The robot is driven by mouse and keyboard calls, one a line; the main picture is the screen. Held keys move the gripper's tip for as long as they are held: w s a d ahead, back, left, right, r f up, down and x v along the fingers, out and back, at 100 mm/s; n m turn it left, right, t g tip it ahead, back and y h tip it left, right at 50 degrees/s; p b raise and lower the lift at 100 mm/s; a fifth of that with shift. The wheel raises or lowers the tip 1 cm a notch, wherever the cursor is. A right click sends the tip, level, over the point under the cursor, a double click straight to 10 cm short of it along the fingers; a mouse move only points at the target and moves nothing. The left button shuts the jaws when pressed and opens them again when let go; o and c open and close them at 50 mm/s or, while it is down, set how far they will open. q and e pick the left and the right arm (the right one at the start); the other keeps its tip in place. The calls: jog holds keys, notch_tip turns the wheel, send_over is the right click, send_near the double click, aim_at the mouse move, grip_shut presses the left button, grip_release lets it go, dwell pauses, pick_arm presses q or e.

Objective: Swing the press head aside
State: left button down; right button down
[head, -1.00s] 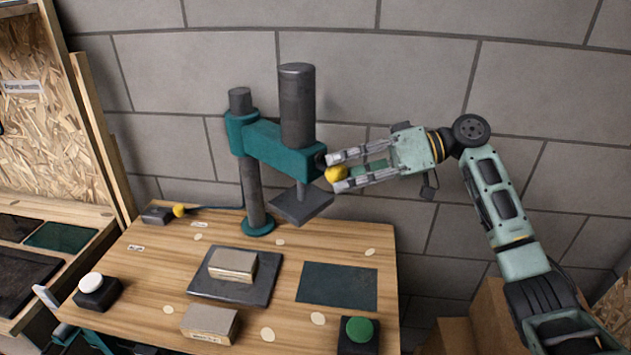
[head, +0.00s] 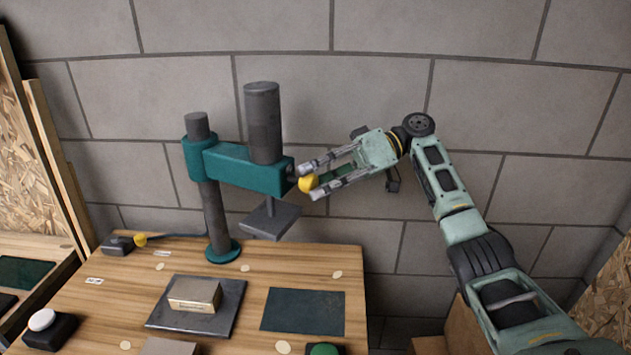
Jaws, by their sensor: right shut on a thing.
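The press head is a teal arm (head: 240,168) on a dark upright column (head: 213,215). It carries a dark cylinder (head: 263,120) and a square pressing plate (head: 270,220) below. The arm points to the right, and the plate hangs near the table's back edge, off to the side of the block. A yellow knob (head: 308,184) sits at the arm's right end. My right gripper (head: 309,181) is shut on this knob, reaching in from the right. My left gripper is not in view.
On the wooden table (head: 252,285) a tan block (head: 195,296) lies on a dark plate (head: 232,305). A dark green mat (head: 303,312), a white button (head: 42,320) and a green button (head: 323,349) are near. A grey block wall (head: 330,80) stands behind.

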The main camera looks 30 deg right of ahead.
jog(key=shift+s+f, duration=0.1)
jog(key=shift+f, duration=0.35)
jog(key=c, duration=1.8)
grip_release()
jog(key=shift+o, duration=1.1)
jog(key=shift+a, duration=0.15)
jog(key=shift+w, duration=0.2)
jog(key=shift+r, duration=0.2)
jog(key=shift+d, duration=0.25)
jog(key=v, duration=0.7)
jog(key=shift+d+r, duration=0.1)
